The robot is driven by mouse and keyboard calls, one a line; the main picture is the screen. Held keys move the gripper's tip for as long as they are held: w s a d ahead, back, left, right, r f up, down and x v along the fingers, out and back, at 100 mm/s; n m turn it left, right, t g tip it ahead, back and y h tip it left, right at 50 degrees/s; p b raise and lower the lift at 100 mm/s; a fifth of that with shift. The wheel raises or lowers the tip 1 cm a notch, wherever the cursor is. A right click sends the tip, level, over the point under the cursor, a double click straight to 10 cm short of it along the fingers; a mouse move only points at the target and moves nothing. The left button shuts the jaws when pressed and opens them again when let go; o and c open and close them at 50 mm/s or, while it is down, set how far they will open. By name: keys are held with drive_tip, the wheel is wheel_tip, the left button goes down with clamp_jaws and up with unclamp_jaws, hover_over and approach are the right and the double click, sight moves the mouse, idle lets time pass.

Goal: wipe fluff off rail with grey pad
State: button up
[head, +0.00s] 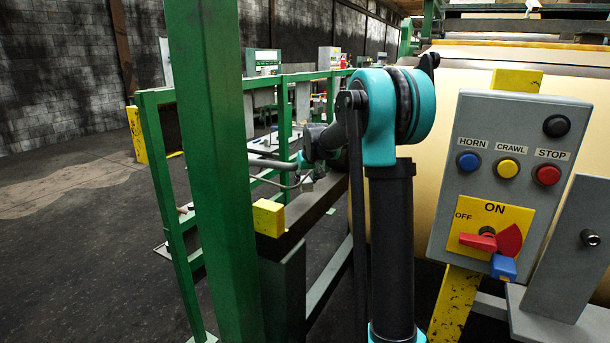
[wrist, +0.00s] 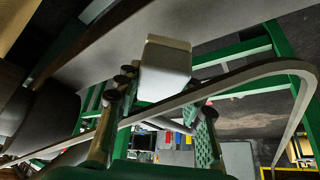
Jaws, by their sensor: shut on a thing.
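My gripper (wrist: 158,105) is shut on the grey pad (wrist: 165,70), a pale block held at the fingertips in the wrist view. In the head view my gripper (head: 303,168) is small and partly hidden beyond my arm, above and near the rail. The rail (head: 312,207) is a dark beam running away from a yellow end block (head: 268,217). A broad grey surface (wrist: 95,55) lies behind the pad in the wrist view; I cannot tell whether the pad touches it. I cannot make out any fluff.
A green post (head: 215,150) stands close at the left, with green railings (head: 160,170) beyond. A large cream roll (head: 440,150) is right of the rail. A grey control box (head: 515,180) with a red switch stands at front right. Open floor (head: 70,250) lies left.

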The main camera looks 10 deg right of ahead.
drive_tip(key=shift+r, duration=1.55)
drive_tip(key=shift+s, duration=0.1)
